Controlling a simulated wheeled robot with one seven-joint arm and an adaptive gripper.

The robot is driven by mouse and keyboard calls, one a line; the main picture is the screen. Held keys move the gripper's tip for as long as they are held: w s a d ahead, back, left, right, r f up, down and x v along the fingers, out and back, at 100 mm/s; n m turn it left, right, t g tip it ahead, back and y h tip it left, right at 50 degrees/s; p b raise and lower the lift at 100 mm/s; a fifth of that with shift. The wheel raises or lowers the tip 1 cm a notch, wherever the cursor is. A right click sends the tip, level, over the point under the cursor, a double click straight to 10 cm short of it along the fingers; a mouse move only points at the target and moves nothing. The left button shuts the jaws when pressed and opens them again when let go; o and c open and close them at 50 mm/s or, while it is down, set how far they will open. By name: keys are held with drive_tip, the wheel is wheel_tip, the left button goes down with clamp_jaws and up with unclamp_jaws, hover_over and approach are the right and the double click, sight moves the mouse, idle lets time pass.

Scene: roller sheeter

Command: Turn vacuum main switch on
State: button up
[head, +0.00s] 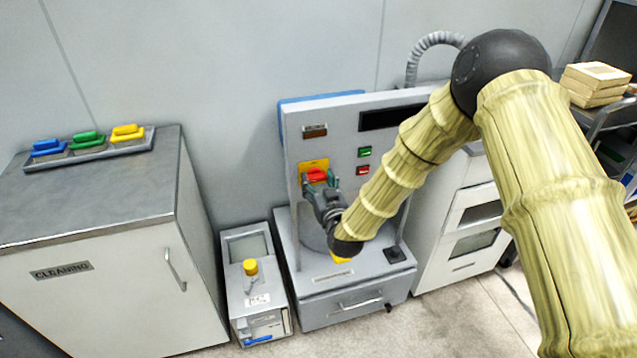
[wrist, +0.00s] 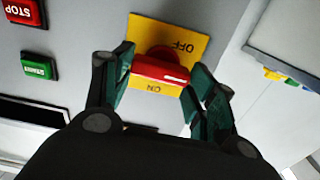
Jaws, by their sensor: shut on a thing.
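The vacuum main switch is a red rotary knob (wrist: 160,68) on a yellow plate (wrist: 194,42) marked OFF and ON. In the head view the red knob (head: 317,174) and its plate (head: 313,163) are on the front panel of the grey machine (head: 296,139). My gripper (head: 320,184) reaches the panel there. In the wrist view my gripper's green fingers (wrist: 160,78) are on both sides of the knob, shut on it. The knob's bar lies across the plate, between the OFF and ON words.
A green START button (wrist: 38,68) and a red STOP button (wrist: 22,10) are beside the switch. A small unit with a yellow knob (head: 250,267) stands left of the machine. A CLEANING cabinet (head: 110,290) with colored brushes is farther left.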

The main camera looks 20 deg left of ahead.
drive_tip(key=m+b, duration=0.2)
drive_tip(key=m, duration=0.1)
drive_tip(key=m+b, duration=0.1)
drive_tip(key=shift+d+f, duration=0.1)
drive_tip(key=shift+f, duration=0.15)
drive_tip(key=m+b, duration=0.3)
drive_tip(key=m, duration=0.2)
drive_tip(key=shift+w, duration=0.1)
drive_tip(key=m+b, duration=0.3)
drive_tip(key=m, duration=0.1)
drive_tip(key=shift+d+f+b, duration=0.1)
drive_tip(key=shift+f+b, duration=0.05)
drive_tip(key=shift+b, duration=0.15)
drive_tip(key=shift+m+b, duration=1.25)
drive_tip(key=shift+m, duration=0.95)
drive_tip(key=o, duration=1)
